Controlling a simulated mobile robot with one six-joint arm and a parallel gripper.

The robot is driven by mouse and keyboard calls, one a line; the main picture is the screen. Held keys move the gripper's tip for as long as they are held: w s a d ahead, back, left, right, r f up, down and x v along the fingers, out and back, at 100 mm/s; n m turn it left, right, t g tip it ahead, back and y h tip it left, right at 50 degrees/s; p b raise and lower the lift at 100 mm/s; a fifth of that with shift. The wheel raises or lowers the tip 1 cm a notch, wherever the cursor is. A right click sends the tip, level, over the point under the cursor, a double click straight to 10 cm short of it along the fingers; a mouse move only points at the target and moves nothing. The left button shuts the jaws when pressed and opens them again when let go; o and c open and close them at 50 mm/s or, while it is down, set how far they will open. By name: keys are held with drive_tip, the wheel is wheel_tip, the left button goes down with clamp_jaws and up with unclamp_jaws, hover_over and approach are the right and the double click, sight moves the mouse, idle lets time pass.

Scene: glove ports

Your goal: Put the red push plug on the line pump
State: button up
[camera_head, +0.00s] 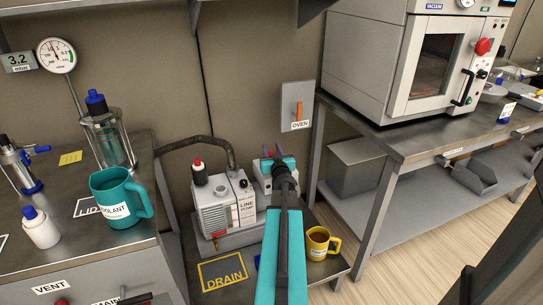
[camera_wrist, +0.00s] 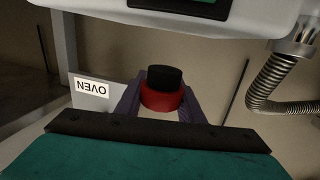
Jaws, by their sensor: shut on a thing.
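The red push plug (camera_wrist: 162,99), with a black top, is between the two purple-grey fingers of my gripper (camera_wrist: 160,105) in the wrist view. The gripper is shut on it. In the head view my gripper (camera_head: 279,154) is up and to the right of the line pump (camera_head: 215,215), and I cannot make out the plug there. The line pump is a pale box labelled LINE PUMP, on a low shelf by the wall. The plug is apart from the pump.
A teal COOLANT mug (camera_head: 117,199) and a glass vessel (camera_head: 108,140) stand on the left bench. A yellow mug (camera_head: 318,243) stands right of my arm. The OVEN switch panel (camera_head: 297,106) is on the wall. A bench with an oven (camera_head: 415,60) is at right.

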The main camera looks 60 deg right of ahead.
drive_tip(key=shift+w+d+f, duration=0.1)
drive_tip(key=shift+w+d, duration=0.2)
drive_tip(key=shift+d, duration=0.35)
drive_tip(key=shift+w+d+f, duration=0.1)
drive_tip(key=shift+w+d, duration=0.15)
drive_tip(key=shift+d, duration=0.4)
drive_tip(key=shift+f+b, duration=1.4)
drive_tip(key=shift+f, duration=0.3)
drive_tip(key=shift+f, duration=0.1)
drive_tip(key=o, duration=1)
